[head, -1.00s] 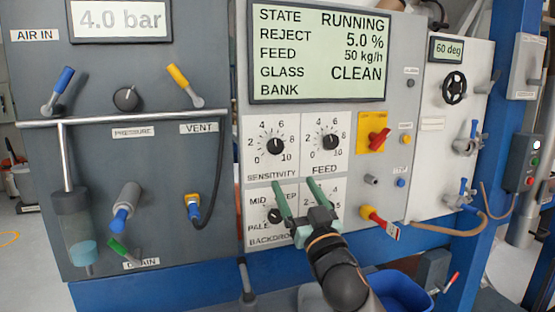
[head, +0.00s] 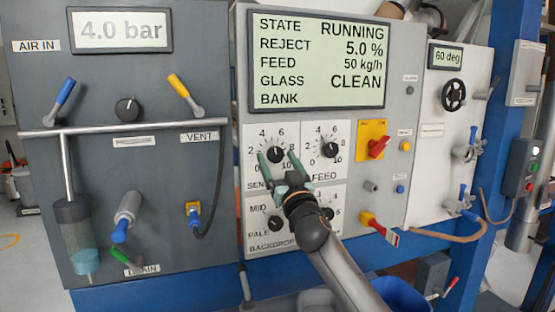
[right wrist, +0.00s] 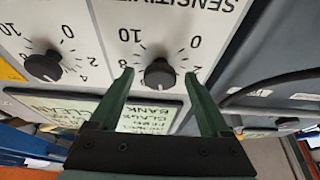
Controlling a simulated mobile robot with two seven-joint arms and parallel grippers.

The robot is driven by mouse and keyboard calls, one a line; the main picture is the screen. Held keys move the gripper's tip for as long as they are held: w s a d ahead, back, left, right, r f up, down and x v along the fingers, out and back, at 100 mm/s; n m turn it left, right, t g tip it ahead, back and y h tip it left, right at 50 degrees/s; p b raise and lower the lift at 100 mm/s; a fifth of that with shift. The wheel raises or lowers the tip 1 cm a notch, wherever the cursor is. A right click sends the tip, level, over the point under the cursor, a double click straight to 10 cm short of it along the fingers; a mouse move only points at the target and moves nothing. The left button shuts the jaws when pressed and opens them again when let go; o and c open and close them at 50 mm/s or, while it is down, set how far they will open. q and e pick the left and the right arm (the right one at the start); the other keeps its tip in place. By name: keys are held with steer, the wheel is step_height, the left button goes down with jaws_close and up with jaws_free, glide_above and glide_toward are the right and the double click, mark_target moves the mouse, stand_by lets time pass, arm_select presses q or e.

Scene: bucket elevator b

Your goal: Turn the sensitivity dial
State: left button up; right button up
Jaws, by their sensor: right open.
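The sensitivity dial (head: 275,154) is a black round knob on a white scale marked 0 to 10, on the grey panel below the large screen. It also shows in the right wrist view (right wrist: 160,74), where the panel is upside down. My right gripper (head: 277,153) is open, with one green finger on each side of the dial. In the right wrist view the fingertips (right wrist: 159,73) flank the knob with a gap on both sides. How close they are to the panel face I cannot tell. The gripper hides part of the SENSITIVITY label. My left gripper is not in view.
The feed dial (head: 330,150) is just right of my right gripper. Backdrop knobs (head: 275,223) sit below, partly behind my arm. A red switch on a yellow plate (head: 378,147) and a red-yellow handle (head: 372,220) stick out further right. The screen (head: 318,60) is above.

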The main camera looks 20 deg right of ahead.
steer(key=shift+w+r, duration=0.1)
steer(key=shift+w, duration=0.1)
jaws_close()
steer(key=shift+a+m+b, duration=0.1)
steer(key=shift+m+b, duration=0.4)
steer(key=shift+b, duration=0.05)
steer(key=shift+a+f+m+h+b, duration=0.1)
steer(key=shift+f+m+h+b, duration=0.1)
steer(key=shift+m+h+b, duration=0.9)
steer(key=shift+m, duration=0.6)
steer(key=shift+r+m+h+b, duration=0.1)
steer(key=shift+m+h+b, duration=0.25)
steer(key=shift+m, duration=0.15)
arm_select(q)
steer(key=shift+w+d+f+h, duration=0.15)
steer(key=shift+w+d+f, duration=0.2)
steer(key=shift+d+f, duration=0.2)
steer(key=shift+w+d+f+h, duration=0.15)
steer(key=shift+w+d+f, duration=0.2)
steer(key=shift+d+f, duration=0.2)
arm_select(e)
steer(key=shift+r+m+g+h, duration=0.15)
steer(key=shift+m+g+h, duration=0.25)
steer(key=shift+m, duration=0.6)
